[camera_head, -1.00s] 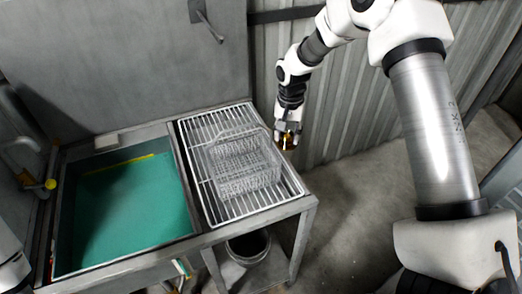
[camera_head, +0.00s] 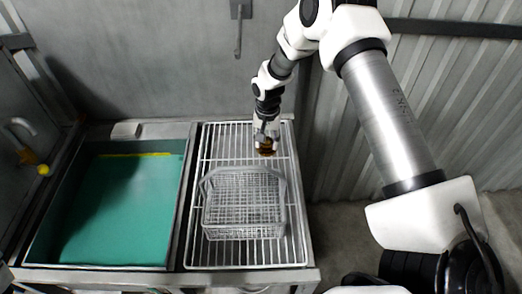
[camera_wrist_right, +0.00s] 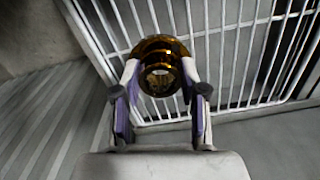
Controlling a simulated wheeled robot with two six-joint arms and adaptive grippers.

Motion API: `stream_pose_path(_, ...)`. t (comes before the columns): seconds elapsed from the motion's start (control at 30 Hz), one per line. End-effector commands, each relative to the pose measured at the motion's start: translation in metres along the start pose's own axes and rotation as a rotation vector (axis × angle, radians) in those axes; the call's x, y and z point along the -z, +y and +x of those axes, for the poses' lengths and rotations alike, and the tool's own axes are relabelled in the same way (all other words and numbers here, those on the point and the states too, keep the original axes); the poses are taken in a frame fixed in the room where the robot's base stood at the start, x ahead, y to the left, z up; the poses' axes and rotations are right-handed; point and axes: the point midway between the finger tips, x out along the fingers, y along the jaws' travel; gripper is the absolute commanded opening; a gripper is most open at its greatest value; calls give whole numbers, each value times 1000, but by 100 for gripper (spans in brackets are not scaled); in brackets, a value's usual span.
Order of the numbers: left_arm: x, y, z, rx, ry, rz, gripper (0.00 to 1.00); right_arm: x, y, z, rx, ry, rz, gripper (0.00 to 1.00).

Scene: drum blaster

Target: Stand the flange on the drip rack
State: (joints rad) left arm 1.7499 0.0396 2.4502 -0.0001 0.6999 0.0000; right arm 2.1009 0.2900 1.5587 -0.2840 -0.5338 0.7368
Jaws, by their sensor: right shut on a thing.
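The flange (camera_wrist_right: 160,62) is a shiny amber-brown ring-shaped part with a hole in its middle. My right gripper (camera_head: 265,140) is shut on it, and the flange also shows in the head view (camera_head: 266,149) as a small brown piece. The drip rack (camera_head: 294,170) is a white wire grid. The flange is over the rack's far part, behind the wire basket. In the right wrist view the rack's bars (camera_wrist_right: 225,30) run behind the flange; I cannot tell whether it touches them. My left gripper is out of view.
A grey wire basket (camera_head: 243,205) with a raised handle stands on the rack's middle. Left of the rack is a sink (camera_head: 115,210) filled with green liquid. A wall (camera_head: 150,60) rises close behind. Bare bars lie at the rack's far left.

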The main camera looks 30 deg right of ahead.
Motion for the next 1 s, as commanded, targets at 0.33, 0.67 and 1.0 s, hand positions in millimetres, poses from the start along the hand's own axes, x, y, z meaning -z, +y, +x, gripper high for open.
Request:
stream_pose_path(0.33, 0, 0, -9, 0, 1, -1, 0, 0, 0, 38, 1, 1, 0, 0)
stream_pose_path(0.67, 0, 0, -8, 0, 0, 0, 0, 0, 0, 40, 0, 0, 0, 67)
stream_pose_path(1.0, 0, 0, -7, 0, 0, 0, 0, 0, 0, 35, 1, 1, 0, 67)
